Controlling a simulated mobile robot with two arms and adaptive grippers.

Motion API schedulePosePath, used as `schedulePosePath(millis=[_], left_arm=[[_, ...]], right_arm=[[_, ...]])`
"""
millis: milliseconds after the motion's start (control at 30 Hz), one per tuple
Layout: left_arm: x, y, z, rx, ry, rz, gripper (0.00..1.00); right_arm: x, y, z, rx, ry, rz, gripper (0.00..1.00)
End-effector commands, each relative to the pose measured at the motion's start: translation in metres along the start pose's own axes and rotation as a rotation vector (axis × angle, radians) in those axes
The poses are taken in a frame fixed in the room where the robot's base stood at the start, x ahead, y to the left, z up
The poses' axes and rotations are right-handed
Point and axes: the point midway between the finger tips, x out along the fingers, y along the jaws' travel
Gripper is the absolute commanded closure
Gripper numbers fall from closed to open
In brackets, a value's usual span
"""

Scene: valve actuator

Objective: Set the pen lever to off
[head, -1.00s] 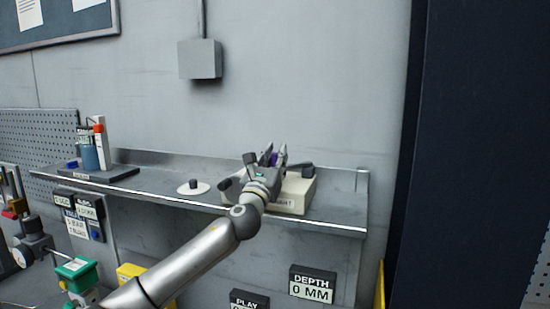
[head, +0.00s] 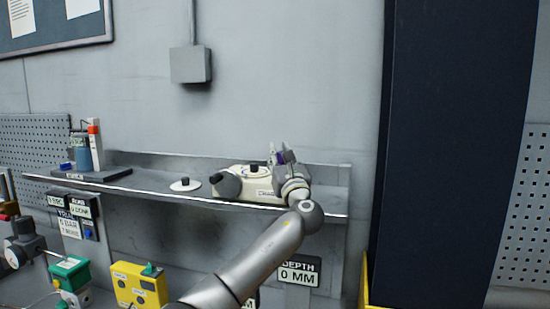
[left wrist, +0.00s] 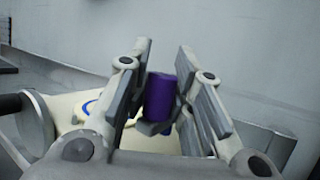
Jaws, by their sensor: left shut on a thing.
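A purple cylinder (left wrist: 160,97), which looks like the pen lever's grip, stands between the fingers of my left gripper (left wrist: 162,90) in the left wrist view. The gripper is shut on it. In the head view, my left gripper (head: 284,153) is over the right end of the cream recorder (head: 262,187), with a bit of purple showing between its fingers. The recorder sits on the grey shelf, a dark round drum (head: 227,185) at its left end. The gripper and arm hide its right end and any off marking. My right gripper is not in view.
The grey shelf (head: 150,187) has a white disc with a black knob (head: 185,184) left of the recorder and bottles at its far left. A yellow box (head: 138,285) and a "DEPTH 0 MM" sign (head: 298,271) are below. A dark panel (head: 450,150) stands at right.

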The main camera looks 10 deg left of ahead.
Motion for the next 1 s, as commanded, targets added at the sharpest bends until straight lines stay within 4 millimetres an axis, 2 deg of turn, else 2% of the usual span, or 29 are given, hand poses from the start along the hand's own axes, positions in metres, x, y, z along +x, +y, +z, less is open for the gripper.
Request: schedulePosePath(millis=[33,300,900,933,1000], left_arm=[[-0.005,-0.004,-0.007,0.000,0.011,-0.001,1.00],[-0.012,-0.015,-0.005,-0.001,0.014,-0.003,1.00],[-0.015,-0.020,-0.004,-0.004,0.014,-0.006,1.00],[-0.015,-0.020,-0.004,-0.004,0.014,-0.006,0.78],[-0.015,-0.020,-0.004,-0.003,0.013,-0.007,0.69]], right_arm=[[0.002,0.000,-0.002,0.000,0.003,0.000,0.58],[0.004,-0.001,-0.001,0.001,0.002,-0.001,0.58],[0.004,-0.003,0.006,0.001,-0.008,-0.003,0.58],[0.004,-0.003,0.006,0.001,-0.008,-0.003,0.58],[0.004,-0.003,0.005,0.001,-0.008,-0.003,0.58]])
